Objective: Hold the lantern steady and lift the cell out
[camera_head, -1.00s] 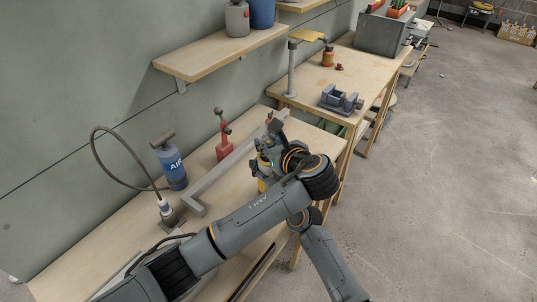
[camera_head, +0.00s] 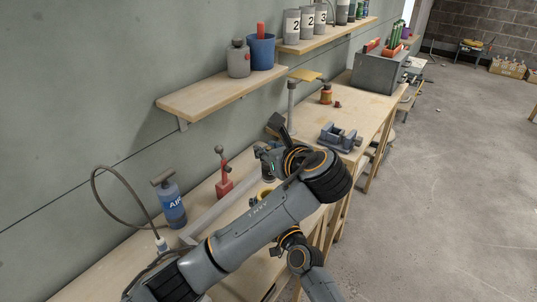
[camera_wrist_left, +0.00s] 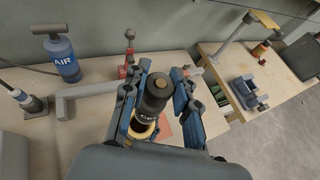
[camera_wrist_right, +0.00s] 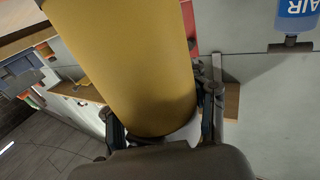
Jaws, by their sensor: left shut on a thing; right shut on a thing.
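The dark cell (camera_wrist_left: 155,95), a cylinder with lettering and a small cap, stands between the fingers of my left gripper (camera_wrist_left: 160,100) in the left wrist view. This gripper is shut on it. The yellow rim of the lantern (camera_wrist_left: 146,129) shows below the cell; I cannot tell whether the cell's lower end is clear of it. In the right wrist view the lantern is a large yellow cylinder (camera_wrist_right: 130,65), tilted in the picture, with my right gripper (camera_wrist_right: 165,130) shut on it near its pale end. In the head view my left gripper (camera_head: 268,158) is above the bench; my arm mostly hides the lantern.
A blue air pump (camera_head: 171,203) and a red tool (camera_head: 223,175) stand on the bench along the wall. A grey bar (camera_wrist_left: 88,92) lies behind the lantern. A wall shelf (camera_head: 222,92) hangs above. A second bench with a vise (camera_head: 338,137) is to the right.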

